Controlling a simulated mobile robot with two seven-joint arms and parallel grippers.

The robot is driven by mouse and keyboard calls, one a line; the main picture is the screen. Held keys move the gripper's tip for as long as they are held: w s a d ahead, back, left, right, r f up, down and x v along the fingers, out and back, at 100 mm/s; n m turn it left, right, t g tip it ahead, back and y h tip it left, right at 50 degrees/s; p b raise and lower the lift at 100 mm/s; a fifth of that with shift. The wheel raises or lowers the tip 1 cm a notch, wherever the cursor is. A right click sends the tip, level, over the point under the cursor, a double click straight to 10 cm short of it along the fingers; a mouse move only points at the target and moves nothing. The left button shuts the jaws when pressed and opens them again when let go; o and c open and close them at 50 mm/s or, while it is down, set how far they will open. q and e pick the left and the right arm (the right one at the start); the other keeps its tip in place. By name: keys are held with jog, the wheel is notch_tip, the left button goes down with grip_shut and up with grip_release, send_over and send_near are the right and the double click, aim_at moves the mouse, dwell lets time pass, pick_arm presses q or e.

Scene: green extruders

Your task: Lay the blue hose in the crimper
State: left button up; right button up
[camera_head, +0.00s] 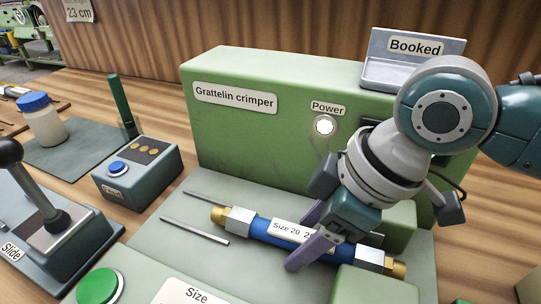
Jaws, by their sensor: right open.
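The blue hose (262,229) has silver and brass end fittings and a white "Size 20" label. It lies on the bed of the green Grattelin crimper (230,130), to the right of two thin metal rods. Its right end lies by the green blocks at the bed's right side. My right gripper (302,242) reaches down from the upper right over the hose. Its purple fingers are open, one on the far side and one on the near side of the hose. Whether they touch it is hard to tell. My left gripper is not in view.
A control box with a blue button (117,167), a lever labelled Slide (40,190) and a blue-capped jar (43,120) stand left. A green button (98,288) is at the front. A "Booked" tray (385,75) sits on the crimper. Bare wood shows at far right.

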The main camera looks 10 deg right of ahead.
jog(key=shift+r, duration=0.3)
jog(key=p+v, duration=0.3)
jog(key=v, duration=0.8)
jog(key=shift+s+d+r, duration=0.2)
jog(key=shift+r, duration=0.15)
